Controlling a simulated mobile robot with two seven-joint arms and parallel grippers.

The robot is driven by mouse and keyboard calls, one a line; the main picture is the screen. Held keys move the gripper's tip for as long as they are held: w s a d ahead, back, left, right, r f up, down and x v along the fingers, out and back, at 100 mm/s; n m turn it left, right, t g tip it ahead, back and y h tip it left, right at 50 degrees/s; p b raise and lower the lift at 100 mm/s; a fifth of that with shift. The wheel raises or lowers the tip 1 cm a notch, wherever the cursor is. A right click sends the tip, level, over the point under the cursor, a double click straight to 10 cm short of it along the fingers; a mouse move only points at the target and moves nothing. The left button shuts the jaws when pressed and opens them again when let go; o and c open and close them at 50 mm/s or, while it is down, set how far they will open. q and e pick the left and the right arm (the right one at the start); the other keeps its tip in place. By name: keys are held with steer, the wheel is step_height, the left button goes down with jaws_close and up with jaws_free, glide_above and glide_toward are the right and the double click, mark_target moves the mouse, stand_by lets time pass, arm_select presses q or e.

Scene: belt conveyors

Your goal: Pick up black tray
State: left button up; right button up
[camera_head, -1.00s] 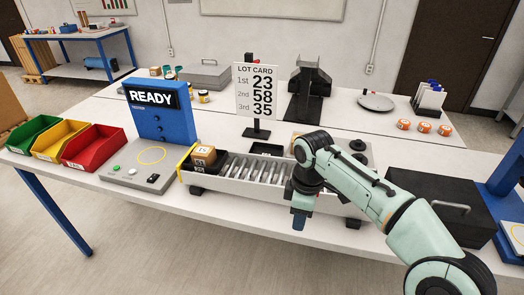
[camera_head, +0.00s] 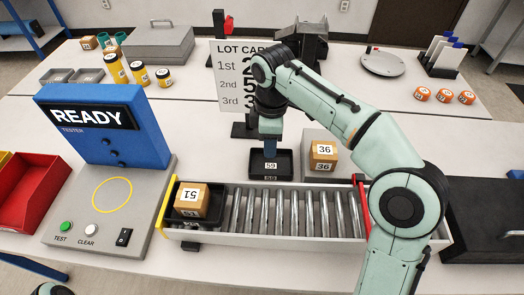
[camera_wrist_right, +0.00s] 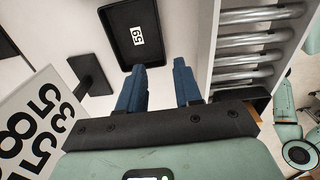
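A small empty black tray (camera_head: 284,163) marked 59 lies on the white table just behind the roller conveyor. It also shows in the right wrist view (camera_wrist_right: 124,38), lying beyond my fingertips. My right gripper (camera_head: 270,130) points down above the back of this tray. In the right wrist view the two blue fingers (camera_wrist_right: 158,84) stand apart with nothing between them. A second black tray (camera_head: 176,214) sits at the left end of the conveyor and holds an orange box (camera_head: 190,200) marked 51. My left gripper is out of view.
The roller conveyor (camera_head: 320,238) runs in front of the tray. A box marked 36 (camera_head: 324,150) stands on a grey block at its right. The lot card (camera_head: 228,85) stands close behind, partly hidden by my arm. The tester (camera_head: 97,125) is at left.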

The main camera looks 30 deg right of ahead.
steer(key=b, duration=0.2)
glide_above(271, 175)
step_height(271, 175, down, 7)
steer(key=shift+a+f, duration=0.1)
steer(key=shift+a, duration=0.05)
step_height(271, 175, down, 6)
steer(key=shift+w+r+b, duration=0.1)
steer(key=shift+r+b, duration=0.05)
steer(key=shift+b, duration=0.35)
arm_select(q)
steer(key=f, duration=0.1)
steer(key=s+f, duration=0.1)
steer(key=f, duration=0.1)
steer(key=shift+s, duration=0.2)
arm_select(e)
jaws_close()
